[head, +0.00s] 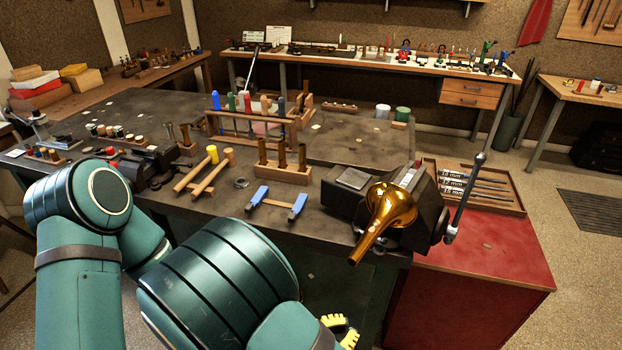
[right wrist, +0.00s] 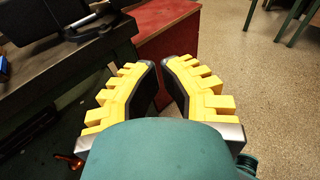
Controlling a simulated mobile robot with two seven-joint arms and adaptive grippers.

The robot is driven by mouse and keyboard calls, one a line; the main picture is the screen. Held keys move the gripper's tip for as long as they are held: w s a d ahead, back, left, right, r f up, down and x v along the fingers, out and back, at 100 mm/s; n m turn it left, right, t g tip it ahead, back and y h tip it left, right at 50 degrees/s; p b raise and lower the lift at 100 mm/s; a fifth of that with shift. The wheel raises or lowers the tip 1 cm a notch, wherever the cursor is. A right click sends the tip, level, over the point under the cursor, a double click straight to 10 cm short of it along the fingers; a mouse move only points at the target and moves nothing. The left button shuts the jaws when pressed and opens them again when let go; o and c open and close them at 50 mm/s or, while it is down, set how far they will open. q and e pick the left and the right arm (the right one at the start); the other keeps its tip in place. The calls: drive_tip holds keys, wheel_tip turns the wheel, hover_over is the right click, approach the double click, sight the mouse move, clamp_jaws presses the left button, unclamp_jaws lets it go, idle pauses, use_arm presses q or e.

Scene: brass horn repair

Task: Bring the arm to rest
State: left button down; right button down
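My right gripper (head: 342,330) is low in the head view, in front of the bench, partly cut off by the bottom edge. In the right wrist view (right wrist: 160,66) its two yellow fingers stand apart. My left gripper is not in view. Teal links of my arms fill the lower left of the head view. A brass horn bell (head: 388,208) is at the dark vise (head: 427,205) on the bench's right corner, apart from my right gripper.
A red cabinet (head: 500,255) with a tray of rods stands at the right. Floor is open beyond it.

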drive_tip(key=s+d+f+m+g+y, duration=0.3)
drive_tip(key=s+d+f+m+g, duration=0.2)
drive_tip(key=s+f+g, duration=0.3)
drive_tip(key=s+a+f+m+g+y, duration=0.4)
drive_tip(key=f+m+g+y, duration=0.25)
drive_tip(key=m+y, duration=0.25)
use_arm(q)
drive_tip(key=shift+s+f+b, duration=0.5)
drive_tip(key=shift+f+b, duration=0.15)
use_arm(e)
drive_tip(key=w+d+f+m+t+y, duration=0.1)
drive_tip(key=w+d+m+t+y, duration=0.1)
drive_tip(key=w+m+t+y, duration=0.2)
drive_tip(key=w+m+t, duration=0.3)
drive_tip(key=w+m, duration=0.3)
drive_tip(key=m, duration=0.2)
drive_tip(key=shift+w+d+f+m+t+y, duration=0.15)
drive_tip(key=shift+d+f+m+t+y, duration=0.2)
drive_tip(key=shift+m+y, duration=0.05)
